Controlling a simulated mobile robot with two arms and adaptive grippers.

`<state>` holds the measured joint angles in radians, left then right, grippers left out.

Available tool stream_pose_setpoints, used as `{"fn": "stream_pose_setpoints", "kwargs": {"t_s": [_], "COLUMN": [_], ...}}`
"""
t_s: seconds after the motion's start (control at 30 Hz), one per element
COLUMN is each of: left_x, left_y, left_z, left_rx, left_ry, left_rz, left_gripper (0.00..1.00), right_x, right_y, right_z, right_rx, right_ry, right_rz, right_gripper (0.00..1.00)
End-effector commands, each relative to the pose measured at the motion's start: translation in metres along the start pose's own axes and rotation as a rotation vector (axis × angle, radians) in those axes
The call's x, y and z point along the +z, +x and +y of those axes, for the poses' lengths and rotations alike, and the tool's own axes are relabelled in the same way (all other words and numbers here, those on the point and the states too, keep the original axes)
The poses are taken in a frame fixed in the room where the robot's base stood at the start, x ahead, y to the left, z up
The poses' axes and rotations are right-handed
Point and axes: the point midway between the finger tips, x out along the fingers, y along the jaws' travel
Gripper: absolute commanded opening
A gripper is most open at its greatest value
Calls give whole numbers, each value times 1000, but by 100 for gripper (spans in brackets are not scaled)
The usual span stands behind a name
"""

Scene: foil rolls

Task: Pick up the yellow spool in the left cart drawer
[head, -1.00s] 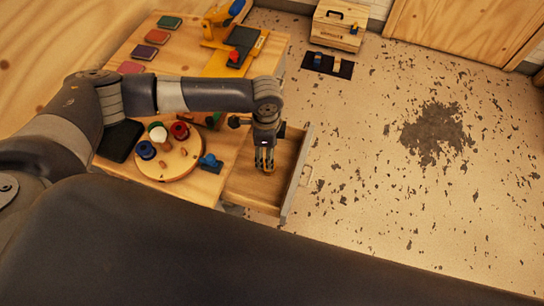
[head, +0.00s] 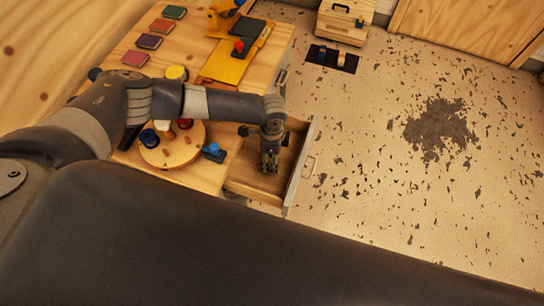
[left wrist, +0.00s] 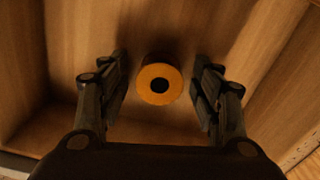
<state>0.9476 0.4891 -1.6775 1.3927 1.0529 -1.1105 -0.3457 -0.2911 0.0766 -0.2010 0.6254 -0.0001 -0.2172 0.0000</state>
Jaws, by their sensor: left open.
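The yellow spool (left wrist: 146,88) stands in the wooden drawer, its round end with a dark hole facing the left wrist camera. It lies between the two fingers of my left gripper (left wrist: 161,90), with a gap on each side. My left gripper is open and points down into the drawer; it also shows in the head view (head: 269,168). The open drawer (head: 245,183) sticks out from the cart's right side in the head view. The spool is hidden behind the gripper there. My right gripper is not in view.
The cart top (head: 190,60) holds a round wooden board (head: 178,153) with spools, a yellow tool with a dark plate (head: 228,62), and several coloured squares. Drawer walls surround the gripper. A wooden box (head: 342,22) stands on the floor behind.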

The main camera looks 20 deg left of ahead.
Motion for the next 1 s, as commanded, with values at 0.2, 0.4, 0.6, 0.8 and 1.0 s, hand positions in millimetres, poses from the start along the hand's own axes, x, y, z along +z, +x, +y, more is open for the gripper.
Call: {"fn": "stream_pose_setpoints", "kwargs": {"t_s": [0.2, 0.4, 0.6, 0.8, 1.0], "left_x": [0, 0, 0, 0, 0], "left_y": [0, 0, -2, -27, -69], "left_z": [0, 0, 0, 0, 0], "left_rx": [0, 0, 0, -1, -2], "left_ry": [0, 0, -1, 0, 1], "left_rz": [0, 0, 0, 1, 2], "left_gripper": [27, 15, 15, 15, 15], "right_x": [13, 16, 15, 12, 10], "right_y": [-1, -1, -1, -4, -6], "right_z": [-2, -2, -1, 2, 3], "right_rx": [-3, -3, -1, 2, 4], "right_ry": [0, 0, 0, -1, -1], "right_rz": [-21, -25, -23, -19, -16], "right_gripper": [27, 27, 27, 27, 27]}}
